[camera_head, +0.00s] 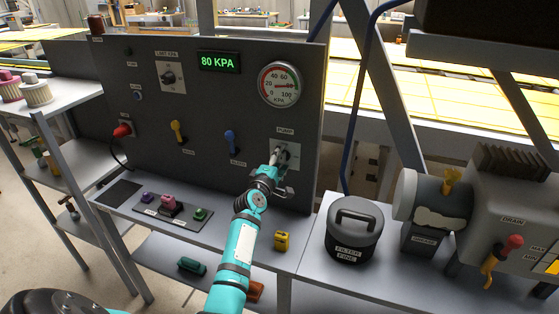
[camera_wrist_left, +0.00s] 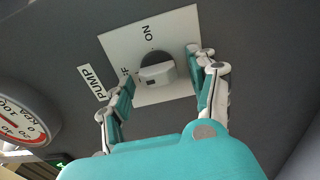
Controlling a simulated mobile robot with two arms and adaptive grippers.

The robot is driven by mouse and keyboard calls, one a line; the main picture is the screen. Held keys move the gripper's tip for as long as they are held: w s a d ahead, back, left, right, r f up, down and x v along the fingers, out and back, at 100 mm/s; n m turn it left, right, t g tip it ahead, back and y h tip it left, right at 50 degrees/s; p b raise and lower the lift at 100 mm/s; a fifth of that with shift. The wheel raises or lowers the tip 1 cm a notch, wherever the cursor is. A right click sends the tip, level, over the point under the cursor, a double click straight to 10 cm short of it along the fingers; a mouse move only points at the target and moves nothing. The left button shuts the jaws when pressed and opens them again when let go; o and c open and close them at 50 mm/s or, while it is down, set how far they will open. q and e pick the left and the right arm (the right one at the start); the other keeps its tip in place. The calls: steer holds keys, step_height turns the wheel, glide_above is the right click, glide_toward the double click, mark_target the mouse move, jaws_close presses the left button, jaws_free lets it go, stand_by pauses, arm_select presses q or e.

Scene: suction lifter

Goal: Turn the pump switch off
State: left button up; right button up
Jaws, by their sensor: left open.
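The pump switch is a light grey rotary knob on a black base, set on a white plate (camera_head: 293,157) marked PUMP on the dark panel. In the left wrist view the knob (camera_wrist_left: 157,75) shows between the fingers of my left gripper (camera_wrist_left: 161,67). The ON label (camera_wrist_left: 147,32) is clear; the OFF label is mostly hidden behind a finger. My left gripper (camera_head: 277,160) is open, with one finger on each side of the knob; I cannot tell whether either touches it. My right gripper is not in view.
The display (camera_head: 220,62) reads 80 KPA, and a round gauge (camera_head: 280,84) sits above the switch. Blue (camera_head: 231,141) and yellow (camera_head: 178,131) levers stick out to the left. A black filter canister (camera_head: 355,230) and grey machine (camera_head: 515,205) stand right.

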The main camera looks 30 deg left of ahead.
arm_select(q)
steer(key=shift+s, duration=0.1)
steer(key=v, duration=1.1)
steer(key=shift+s, duration=0.4)
steer(key=shift+f, duration=0.1)
